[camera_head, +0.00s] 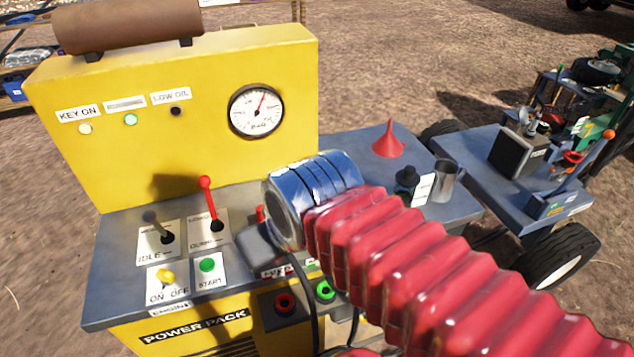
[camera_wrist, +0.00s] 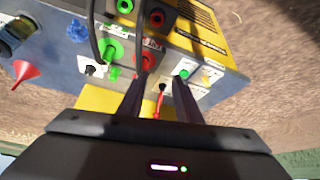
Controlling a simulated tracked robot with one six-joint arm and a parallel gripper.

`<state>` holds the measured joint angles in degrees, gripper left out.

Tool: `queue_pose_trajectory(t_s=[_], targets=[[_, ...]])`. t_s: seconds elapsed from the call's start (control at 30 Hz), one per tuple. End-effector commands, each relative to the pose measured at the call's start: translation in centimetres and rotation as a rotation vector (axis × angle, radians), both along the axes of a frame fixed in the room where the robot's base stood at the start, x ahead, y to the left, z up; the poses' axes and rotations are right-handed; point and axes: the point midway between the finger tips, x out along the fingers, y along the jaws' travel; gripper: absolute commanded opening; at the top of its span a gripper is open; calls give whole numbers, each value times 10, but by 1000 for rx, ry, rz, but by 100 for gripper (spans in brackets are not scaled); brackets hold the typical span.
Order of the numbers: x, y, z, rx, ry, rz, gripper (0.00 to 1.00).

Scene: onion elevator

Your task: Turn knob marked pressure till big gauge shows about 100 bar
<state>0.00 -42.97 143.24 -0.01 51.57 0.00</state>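The big round gauge (camera_head: 256,110) is on the yellow power pack's upright panel. Its red needle points up and slightly right; its numbers are too small to read. I cannot make out a knob marked pressure. A black knob-like thing (camera_head: 407,182) stands beside a white label (camera_head: 424,188), its writing unreadable. My gripper (camera_wrist: 158,82) shows in the wrist view, its two dark fingers apart, with a red lever (camera_wrist: 160,100) seen between them; I cannot tell whether they touch it. In the head view my arm hides the panel's middle.
Red-handled lever (camera_head: 207,198) and dark lever (camera_head: 158,228) rise from the deck left of my arm. Green start button (camera_head: 207,265) and yellow switch (camera_head: 166,277) sit in front. Red funnel (camera_head: 388,142) and metal mug (camera_head: 446,180) stand right. Hoses run below my gripper.

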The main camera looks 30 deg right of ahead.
Motion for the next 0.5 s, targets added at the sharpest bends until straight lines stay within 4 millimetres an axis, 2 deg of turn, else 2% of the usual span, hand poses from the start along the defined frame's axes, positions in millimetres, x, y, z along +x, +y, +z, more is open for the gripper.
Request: queue_pose_trajectory(t_s=[0.2, 0.4, 0.5], targets=[[0, 0, 0, 0, 0, 0, 32], [5, -2, 4, 6, 7, -20, 46], [13, -6, 8, 18, 23, -55, 46]])
